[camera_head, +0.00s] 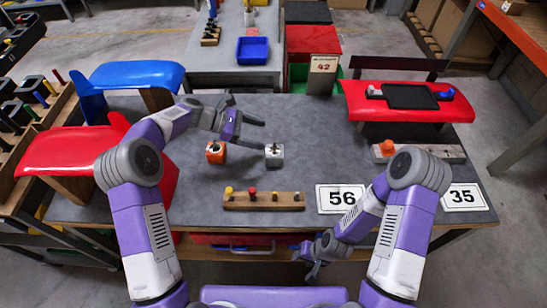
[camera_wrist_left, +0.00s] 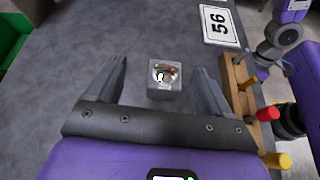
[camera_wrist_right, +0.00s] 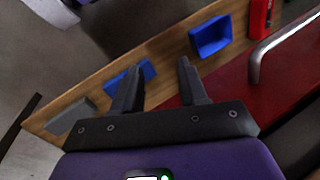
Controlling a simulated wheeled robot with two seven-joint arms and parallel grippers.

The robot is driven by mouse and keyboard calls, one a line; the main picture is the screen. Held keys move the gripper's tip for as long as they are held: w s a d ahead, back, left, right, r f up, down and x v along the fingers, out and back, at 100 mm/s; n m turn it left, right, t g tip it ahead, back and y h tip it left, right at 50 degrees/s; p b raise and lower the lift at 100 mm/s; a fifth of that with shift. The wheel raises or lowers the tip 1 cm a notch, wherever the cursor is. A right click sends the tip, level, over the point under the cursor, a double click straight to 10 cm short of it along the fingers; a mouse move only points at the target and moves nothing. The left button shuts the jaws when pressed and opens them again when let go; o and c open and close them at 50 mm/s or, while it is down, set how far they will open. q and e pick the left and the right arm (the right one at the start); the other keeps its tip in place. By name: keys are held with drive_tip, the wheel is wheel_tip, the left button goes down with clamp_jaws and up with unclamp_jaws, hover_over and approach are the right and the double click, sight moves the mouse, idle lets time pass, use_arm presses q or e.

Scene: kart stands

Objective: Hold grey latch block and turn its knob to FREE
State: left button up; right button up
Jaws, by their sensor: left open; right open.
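The grey latch block (camera_head: 274,155) stands on the dark grey table, with a small knob on its top. In the left wrist view the grey block (camera_wrist_left: 165,88) lies ahead of my open left gripper (camera_wrist_left: 160,75), between the lines of its two fingers, and the fingers do not touch it. A small metallic and brownish knob shows on its top; its setting is too small to read. In the head view my left gripper (camera_head: 252,131) is just to the block's upper left. My right gripper (camera_head: 313,270) is open and empty, low at the table's front edge.
An orange block (camera_head: 216,152) stands left of the grey one. A wooden rack (camera_head: 263,201) with coloured pegs lies in front. Number cards 56 (camera_head: 341,198) and 35 (camera_head: 463,197) lie to the right. A red stand (camera_head: 410,107) is at back right, a blue one (camera_head: 137,75) at back left.

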use_arm(q)
approach(271, 154)
drive_tip(key=shift+w+d+f+n, duration=0.2)
drive_tip(key=shift+w+f, duration=0.15)
drive_tip(key=shift+w, duration=0.05)
drive_tip(key=shift+w+d+f+n, duration=0.2)
drive_tip(key=shift+w+f, duration=0.1)
drive_tip(key=shift+w, duration=0.1)
drive_tip(key=shift+a+f, duration=0.25)
drive_tip(key=shift+s+d+f, duration=0.1)
drive_tip(key=shift+f, duration=0.1)
drive_tip(key=b+x, duration=0.3)
drive_tip(key=x, duration=0.4)
drive_tip(key=shift+d+f, duration=0.25)
drive_tip(key=shift+d, duration=0.05)
drive_tip(key=shift+b+x, duration=0.3)
drive_tip(key=shift+x, duration=0.65)
